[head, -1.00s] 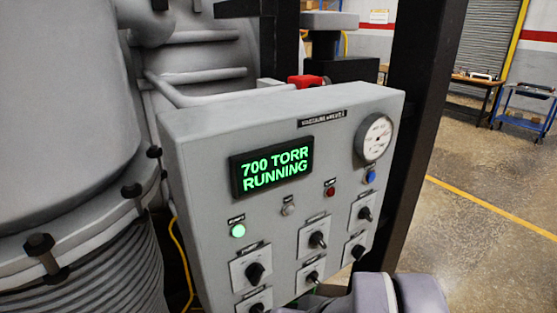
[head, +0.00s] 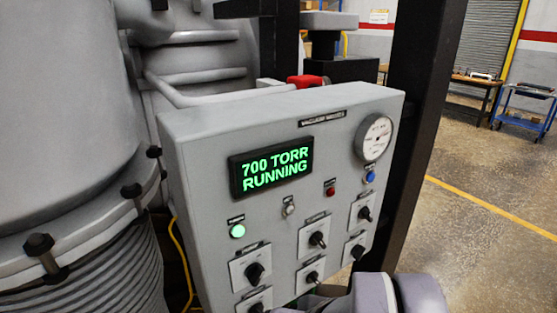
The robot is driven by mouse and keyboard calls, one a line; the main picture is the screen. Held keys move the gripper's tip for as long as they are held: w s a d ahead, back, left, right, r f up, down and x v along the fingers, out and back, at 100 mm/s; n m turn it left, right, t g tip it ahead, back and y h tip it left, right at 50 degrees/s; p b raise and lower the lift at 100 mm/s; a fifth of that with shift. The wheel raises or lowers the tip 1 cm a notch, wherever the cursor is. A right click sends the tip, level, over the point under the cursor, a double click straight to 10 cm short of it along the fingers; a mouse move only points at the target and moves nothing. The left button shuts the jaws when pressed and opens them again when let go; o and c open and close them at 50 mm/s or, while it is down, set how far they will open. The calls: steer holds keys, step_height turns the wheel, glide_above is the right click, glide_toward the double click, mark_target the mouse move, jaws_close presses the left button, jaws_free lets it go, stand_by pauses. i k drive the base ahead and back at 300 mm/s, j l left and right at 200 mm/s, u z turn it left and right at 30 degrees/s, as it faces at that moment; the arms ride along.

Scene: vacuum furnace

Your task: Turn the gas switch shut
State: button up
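A grey control panel (head: 205,170) stands in the middle of the head view. Several black rotary switches on white plates sit on its lower half: upper left (head: 254,272), upper middle (head: 317,239), upper right (head: 365,213), lower middle (head: 312,277), lower right (head: 357,251) and lower left (head: 257,306), cut by the bottom edge. Their labels are too small to read, so I cannot tell which is the gas switch. My arm shows at the bottom right, in front of the panel's lower edge. My gripper is not visible.
A display (head: 271,167) reads "700 TORR RUNNING". A dial gauge (head: 374,138) is at the panel's upper right. A green lamp (head: 238,231) is lit. A dark post (head: 425,110) stands right of the panel, and a large grey vessel (head: 65,110) stands left. Open floor lies at right.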

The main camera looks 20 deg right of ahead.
mark_target(357, 252)
steer(key=z, duration=0.95)
